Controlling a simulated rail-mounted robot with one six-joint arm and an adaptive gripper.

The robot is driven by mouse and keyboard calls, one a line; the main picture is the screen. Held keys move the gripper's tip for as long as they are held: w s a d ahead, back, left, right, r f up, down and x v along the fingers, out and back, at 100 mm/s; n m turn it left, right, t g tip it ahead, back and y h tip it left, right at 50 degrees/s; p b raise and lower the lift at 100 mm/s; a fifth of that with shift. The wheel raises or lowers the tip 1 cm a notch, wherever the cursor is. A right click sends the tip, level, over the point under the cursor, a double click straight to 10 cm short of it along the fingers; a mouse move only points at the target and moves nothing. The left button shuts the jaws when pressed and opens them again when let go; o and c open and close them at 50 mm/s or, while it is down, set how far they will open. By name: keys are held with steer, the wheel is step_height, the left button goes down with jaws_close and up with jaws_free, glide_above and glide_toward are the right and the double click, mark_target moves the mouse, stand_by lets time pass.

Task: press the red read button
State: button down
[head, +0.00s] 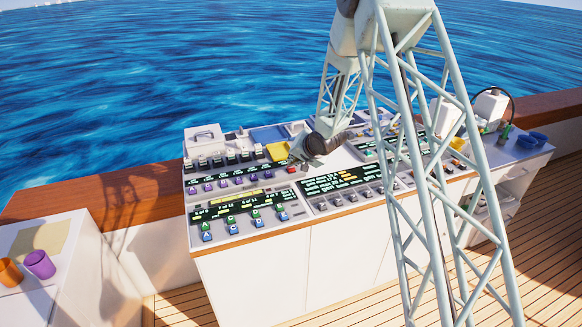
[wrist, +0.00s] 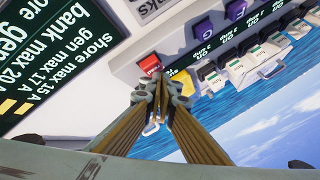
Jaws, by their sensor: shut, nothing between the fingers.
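The red button (wrist: 149,65) sits on the white console face, in the upper middle of the wrist view, with small unreadable lettering on it. In the head view the red button (head: 291,169) is a small spot just left of my gripper (head: 302,164). In the wrist view my gripper (wrist: 155,88) has its fingertips together and empty, just below the red button. A small gap seems to lie between tips and button; I cannot tell whether they touch. The button's lower edge is close to the fingertips.
A yellow pad (wrist: 181,80) lies just right of the fingertips. Purple switches (wrist: 235,10) and a row of grey-white levers (wrist: 245,69) stand close by. A dark text display (wrist: 55,60) is at left. The blue-green switches (head: 232,224) are lower on the console.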

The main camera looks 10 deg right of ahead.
steer(key=shift+r, duration=0.35)
steer(key=shift+p, duration=0.3)
steer(key=shift+r+p, duration=2.1)
steer(key=shift+r, duration=0.4)
step_height(320, 180, up, 7)
steer(key=p, duration=0.6)
glide_above(292, 168)
steer(key=shift+d, duration=0.1)
